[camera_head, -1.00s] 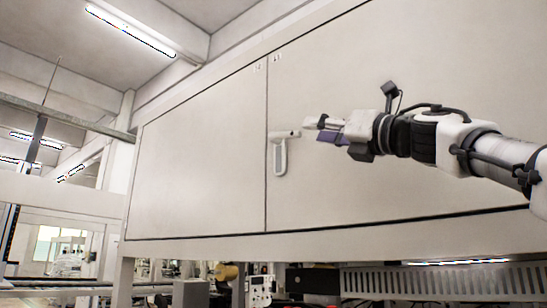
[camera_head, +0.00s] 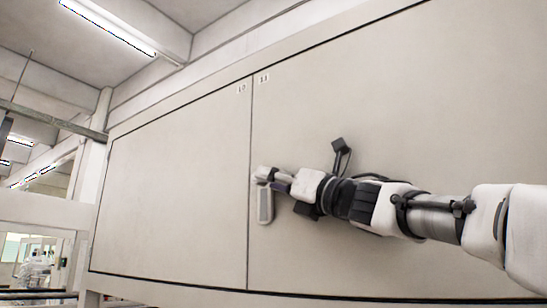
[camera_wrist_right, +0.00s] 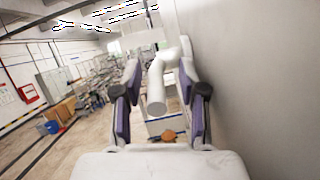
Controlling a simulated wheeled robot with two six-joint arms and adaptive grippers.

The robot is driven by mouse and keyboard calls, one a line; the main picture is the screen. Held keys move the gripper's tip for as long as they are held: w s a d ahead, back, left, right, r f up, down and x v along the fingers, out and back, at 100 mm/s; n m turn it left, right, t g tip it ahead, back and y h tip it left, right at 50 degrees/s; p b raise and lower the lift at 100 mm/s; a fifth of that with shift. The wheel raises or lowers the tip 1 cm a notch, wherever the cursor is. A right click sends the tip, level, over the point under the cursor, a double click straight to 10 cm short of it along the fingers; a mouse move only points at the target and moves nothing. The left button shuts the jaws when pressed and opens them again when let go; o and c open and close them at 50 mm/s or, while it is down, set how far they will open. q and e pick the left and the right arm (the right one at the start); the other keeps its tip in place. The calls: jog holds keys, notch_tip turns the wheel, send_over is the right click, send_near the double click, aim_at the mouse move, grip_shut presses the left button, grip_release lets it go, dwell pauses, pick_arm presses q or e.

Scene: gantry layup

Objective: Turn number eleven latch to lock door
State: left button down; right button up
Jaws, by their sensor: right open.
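The latch's pale upright plate (camera_head: 265,205) sits on the large grey door panel (camera_head: 380,120), just right of the seam. A small label (camera_head: 263,77) at that panel's top left corner appears to read 11. My right gripper (camera_head: 270,178) is at the top of the latch, its fingers mostly overlapping the handle in the head view. In the right wrist view, my right gripper (camera_wrist_right: 160,80) is open, with the pale rounded handle (camera_wrist_right: 157,92) showing between its purple-padded fingers. I cannot tell whether the pads touch it. My left gripper is not in view.
A second grey panel (camera_head: 175,190) lies left of the seam, flush with the door. In the right wrist view the panel surface (camera_wrist_right: 265,80) runs close along the right side. Open factory floor (camera_wrist_right: 50,150) lies to the left, with a blue bin (camera_wrist_right: 52,127).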

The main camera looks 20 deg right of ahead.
jog(key=shift+s+r, duration=0.15)
jog(key=shift+s, duration=0.25)
jog(key=shift+w, duration=0.25)
jog(key=shift+c, duration=0.9)
jog(key=shift+w+f, duration=0.2)
jog(key=c, duration=0.6)
jog(key=shift+a, duration=0.1)
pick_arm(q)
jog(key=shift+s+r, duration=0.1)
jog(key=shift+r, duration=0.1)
pick_arm(e)
jog(key=shift+s+r, duration=0.1)
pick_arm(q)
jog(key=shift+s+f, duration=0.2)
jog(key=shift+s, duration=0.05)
